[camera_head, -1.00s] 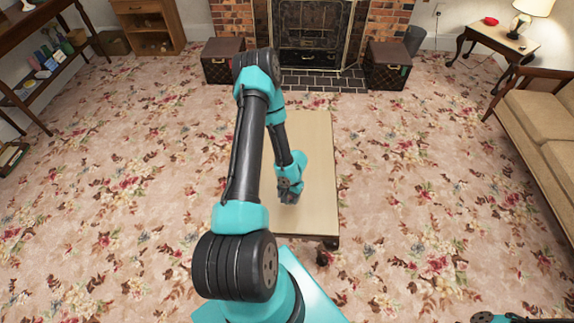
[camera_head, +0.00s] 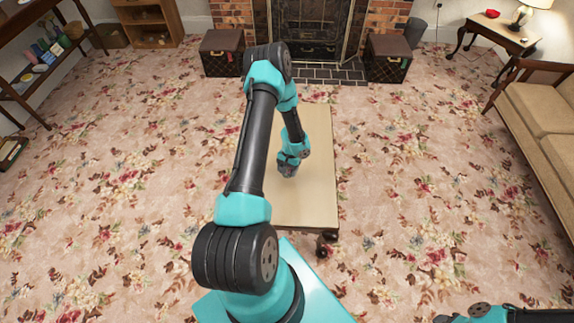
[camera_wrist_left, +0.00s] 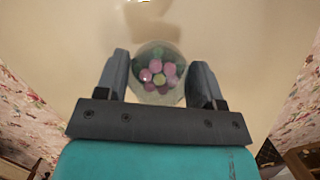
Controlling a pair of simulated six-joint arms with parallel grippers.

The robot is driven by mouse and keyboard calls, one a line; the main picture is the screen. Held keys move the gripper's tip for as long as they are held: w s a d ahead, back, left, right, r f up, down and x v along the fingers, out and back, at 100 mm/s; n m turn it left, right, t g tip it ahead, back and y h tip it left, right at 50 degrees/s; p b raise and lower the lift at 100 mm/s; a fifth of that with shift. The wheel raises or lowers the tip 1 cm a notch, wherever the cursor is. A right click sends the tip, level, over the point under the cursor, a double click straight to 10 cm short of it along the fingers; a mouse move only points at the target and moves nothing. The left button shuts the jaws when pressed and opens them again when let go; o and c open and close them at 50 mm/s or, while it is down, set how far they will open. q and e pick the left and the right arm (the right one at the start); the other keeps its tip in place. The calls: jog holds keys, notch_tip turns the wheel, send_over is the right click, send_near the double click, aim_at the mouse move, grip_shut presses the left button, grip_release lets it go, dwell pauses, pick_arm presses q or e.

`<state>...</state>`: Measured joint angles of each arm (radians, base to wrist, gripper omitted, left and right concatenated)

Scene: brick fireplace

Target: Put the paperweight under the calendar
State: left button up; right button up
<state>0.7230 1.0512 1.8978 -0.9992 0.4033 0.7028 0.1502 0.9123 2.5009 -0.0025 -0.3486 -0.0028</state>
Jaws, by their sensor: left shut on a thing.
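The paperweight (camera_wrist_left: 157,76) is a round clear glass piece with pink, green and yellow shapes inside. In the left wrist view it sits between the two fingers of my left gripper (camera_wrist_left: 160,66), which is shut on it. In the head view the left gripper (camera_head: 287,172) is over the middle of the light wooden table (camera_head: 305,208); the paperweight is hidden there. I cannot make out the calendar in either view; only a small pale and dark bit shows at the top edge of the left wrist view. My right gripper is out of view; part of its arm shows at the lower right.
The tabletop looks clear around the left gripper, though my arm hides part of its left side. Patterned boxes (camera_head: 222,52) and a fireplace (camera_head: 310,30) stand beyond. A sofa (camera_head: 545,110) is at the right, with open carpet between.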

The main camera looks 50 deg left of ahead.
pick_arm(q)
jog(key=w+a, duration=0.1)
jog(key=a, duration=0.1)
jog(key=w+a, duration=0.2)
jog(key=shift+f, duration=0.2)
jog(key=shift+w+a, duration=0.2)
jog(key=shift+a, duration=0.05)
jog(key=shift+f, duration=1.8)
jog(key=shift+f, duration=0.1)
jog(key=o, duration=1.1)
jog(key=v, duration=1.2)
